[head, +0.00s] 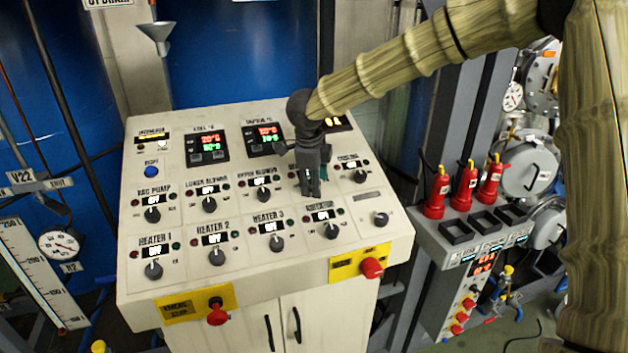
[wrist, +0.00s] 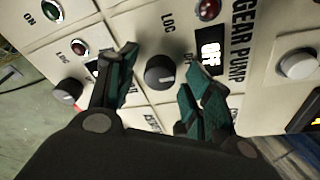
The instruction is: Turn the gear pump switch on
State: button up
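The gear pump switch (wrist: 160,72) is a black round knob with a light pointer line, seen in the wrist view. Its display (wrist: 208,55) beside it reads OFF, with the label GEAR PUMP (wrist: 243,40) next to it. My gripper (wrist: 160,78) is open, with one teal-padded finger on each side of the knob; I cannot tell whether either touches it. In the head view my gripper (head: 311,188) points down at the sloped control panel (head: 190,285) and hides the gear pump switch.
Other knobs stand close by: upper blower (head: 263,194), cooling (head: 360,175), agitator (head: 320,231) and heater 3 (head: 277,243). Red stop buttons (head: 371,267) sit on the panel's front edge. Red extinguisher-like bottles (head: 466,187) stand at right.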

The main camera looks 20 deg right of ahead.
jog(key=c, duration=0.8)
jog(key=shift+m, duration=0.3)
jog(key=m+y, duration=0.1)
jog(key=m, duration=0.4)
jog(key=shift+w+d+g, duration=0.1)
jog(key=shift+g, duration=0.2)
jog(key=m+y+b, duration=0.1)
jog(key=m, duration=0.4)
jog(key=shift+r+m, duration=0.1)
jog(key=shift+m, duration=0.3)
jog(key=o, duration=1)
jog(key=shift+d, duration=0.1)
